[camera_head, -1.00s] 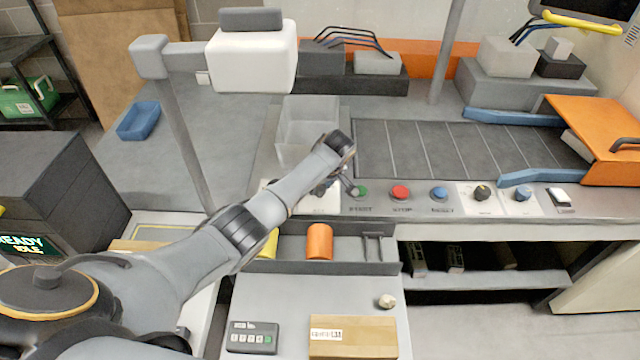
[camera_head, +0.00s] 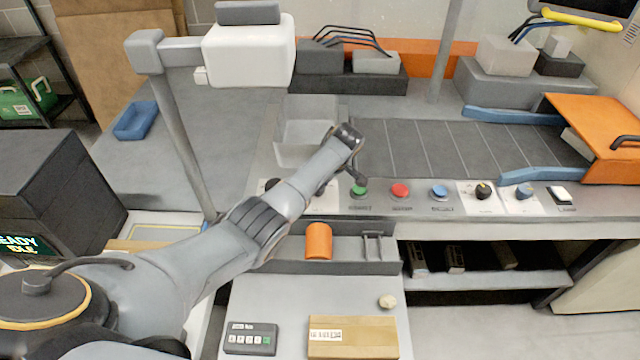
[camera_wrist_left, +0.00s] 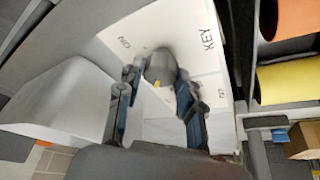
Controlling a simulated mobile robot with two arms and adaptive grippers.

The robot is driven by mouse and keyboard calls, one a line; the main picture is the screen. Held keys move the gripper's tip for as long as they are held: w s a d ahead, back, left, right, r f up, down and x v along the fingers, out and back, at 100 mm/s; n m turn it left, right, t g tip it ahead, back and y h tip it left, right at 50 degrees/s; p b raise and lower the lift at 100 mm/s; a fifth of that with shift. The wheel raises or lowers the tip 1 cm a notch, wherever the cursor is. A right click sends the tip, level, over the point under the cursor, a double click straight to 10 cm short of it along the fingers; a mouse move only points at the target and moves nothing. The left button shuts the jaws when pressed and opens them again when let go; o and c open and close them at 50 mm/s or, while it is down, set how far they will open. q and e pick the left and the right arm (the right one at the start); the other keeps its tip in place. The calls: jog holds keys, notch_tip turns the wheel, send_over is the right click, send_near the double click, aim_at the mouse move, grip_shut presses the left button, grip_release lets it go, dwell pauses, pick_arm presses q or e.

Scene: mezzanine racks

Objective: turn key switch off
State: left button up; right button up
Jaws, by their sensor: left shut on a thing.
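In the left wrist view, the key switch (camera_wrist_left: 160,65) is a dark round knob with a small yellow mark. It sits on a white plate (camera_wrist_left: 197,62) lettered KEY and ON, with another small label too blurred to read. My left gripper (camera_wrist_left: 157,77) has its two fingers on either side of the knob and is shut on it. In the head view, my left forearm reaches over the front panel and hides most of the key switch and the fingers. My right gripper is in no view.
Right of my left wrist, the panel carries a green button (camera_head: 359,191), a red button (camera_head: 400,190), a blue button (camera_head: 439,192) and black (camera_head: 483,190) and blue (camera_head: 524,191) knobs. An orange cylinder (camera_head: 319,241) lies in the tray below.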

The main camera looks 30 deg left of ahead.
pick_arm(q)
jog(key=o, duration=1.2)
jog(key=v, duration=1.2)
